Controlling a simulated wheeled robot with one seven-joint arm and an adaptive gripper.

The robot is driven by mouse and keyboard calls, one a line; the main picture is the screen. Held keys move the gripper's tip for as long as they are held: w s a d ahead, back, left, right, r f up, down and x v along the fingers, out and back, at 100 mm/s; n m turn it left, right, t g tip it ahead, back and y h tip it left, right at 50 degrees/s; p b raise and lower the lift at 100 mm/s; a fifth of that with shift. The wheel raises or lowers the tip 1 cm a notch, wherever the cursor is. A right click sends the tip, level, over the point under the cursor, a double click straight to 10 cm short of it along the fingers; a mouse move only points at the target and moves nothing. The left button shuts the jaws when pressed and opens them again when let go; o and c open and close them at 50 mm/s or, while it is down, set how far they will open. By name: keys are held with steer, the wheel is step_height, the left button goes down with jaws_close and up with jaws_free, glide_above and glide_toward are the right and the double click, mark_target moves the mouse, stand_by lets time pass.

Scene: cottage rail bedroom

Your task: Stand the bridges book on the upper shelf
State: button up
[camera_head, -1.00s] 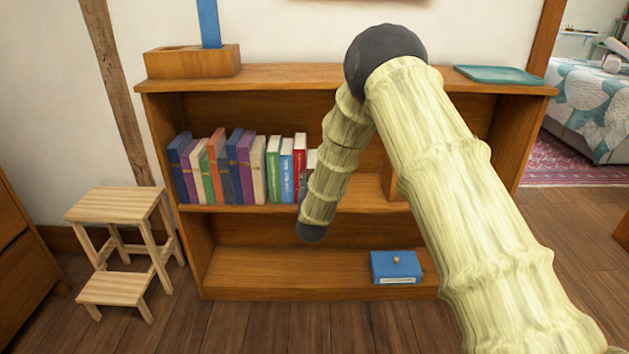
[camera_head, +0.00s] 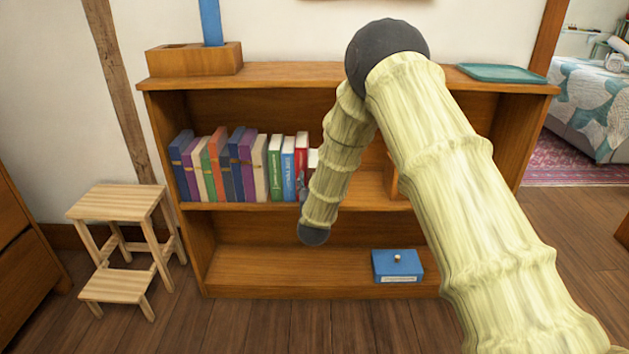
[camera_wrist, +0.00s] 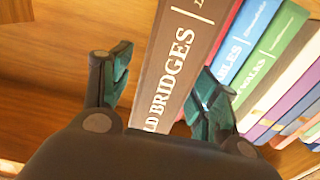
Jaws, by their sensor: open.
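The bridges book (camera_wrist: 176,62) shows in the wrist view with a grey-brown spine lettered "BRIDGES" in white. It stands beside a red book at the end of the row. My gripper (camera_wrist: 163,88) is open, with one dark green finger on each side of the spine. I cannot tell whether the fingers touch it. In the head view my arm hides most of the gripper and the book. The row stands on the upper shelf (camera_head: 240,206) of the wooden bookcase.
Several other books (camera_head: 225,168) fill the upper shelf's left part. A blue box (camera_head: 397,267) sits on the lower shelf. A teal tray (camera_head: 502,73) and a wooden box (camera_head: 193,60) are on the bookcase top. A step stool (camera_head: 118,203) stands at left.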

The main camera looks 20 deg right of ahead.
steer(key=p+v, duration=0.1)
steer(key=v, duration=1.6)
steer(key=shift+s, duration=0.25)
steer(key=shift+r, duration=0.1)
stand_by(0.4)
steer(key=s+d+f+n+g+y, duration=0.15)
steer(key=s+f+g, duration=0.25)
steer(key=s+f, duration=0.65)
steer(key=s+f+n+g+y, duration=0.15)
steer(key=s+f+g, duration=0.5)
steer(key=f, duration=0.75)
steer(key=s+d+f+g+y, duration=0.1)
steer(key=s+f+g, duration=0.3)
steer(key=s, duration=1)
steer(key=s+f+g+y, duration=0.1)
steer(key=s+f+g, duration=0.35)
steer(key=s, duration=1.05)
step_height(320, 180, up, 26)
steer(key=t+p, duration=0.1)
steer(key=p, duration=2.6)
steer(key=shift+w+t, duration=0.25)
steer(key=shift+t, duration=0.05)
steer(key=shift+d, duration=0.1)
